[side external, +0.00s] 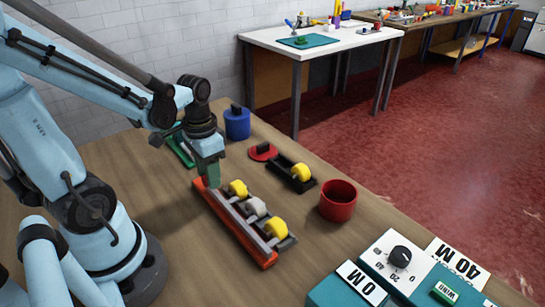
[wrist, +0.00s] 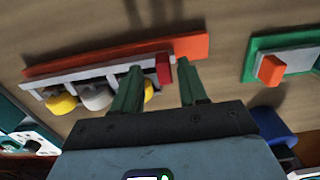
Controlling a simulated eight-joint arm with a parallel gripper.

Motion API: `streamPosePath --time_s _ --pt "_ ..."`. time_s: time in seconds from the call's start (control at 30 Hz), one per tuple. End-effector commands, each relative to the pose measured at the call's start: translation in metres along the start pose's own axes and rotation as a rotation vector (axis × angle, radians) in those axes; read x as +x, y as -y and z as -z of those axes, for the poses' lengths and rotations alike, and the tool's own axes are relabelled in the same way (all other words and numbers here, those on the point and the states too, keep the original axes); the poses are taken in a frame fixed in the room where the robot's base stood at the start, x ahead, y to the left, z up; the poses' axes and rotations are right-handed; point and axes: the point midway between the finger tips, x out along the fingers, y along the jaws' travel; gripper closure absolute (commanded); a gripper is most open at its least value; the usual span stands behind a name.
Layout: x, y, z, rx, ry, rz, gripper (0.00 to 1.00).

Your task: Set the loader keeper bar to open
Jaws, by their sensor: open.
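The loader has an orange-red base (side external: 228,228) and a row of yellow, grey and yellow rolls (side external: 256,207) in dark slots. A long grey bar, which looks like the keeper bar (wrist: 95,75), lies along the row between the orange strip and the rolls. A red block (wrist: 163,70) sits at one end of it. My gripper (side external: 213,183) is over the far end of the loader, pointing down. In the wrist view its green fingers (wrist: 158,66) are open, with the red block appearing between them. I cannot tell whether they touch it.
A dark holder with a yellow roll (side external: 301,172), a red cup (side external: 338,201), a red disc (side external: 263,152) and a blue pot (side external: 237,122) stand nearby. A green-based fixture with an orange block (wrist: 271,68) is beside the loader. A dial box (side external: 398,262) stands at front right.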

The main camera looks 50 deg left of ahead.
Motion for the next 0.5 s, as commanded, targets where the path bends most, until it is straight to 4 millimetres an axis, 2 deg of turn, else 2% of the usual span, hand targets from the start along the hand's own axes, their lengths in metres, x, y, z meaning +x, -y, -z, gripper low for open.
streamPosePath --time_s 0.17,0.5 --pt "-0.010 0.000 0.000 -0.001 0.000 0.001 0.57" --pt "-0.050 0.000 -0.001 0.000 0.000 0.000 0.57"
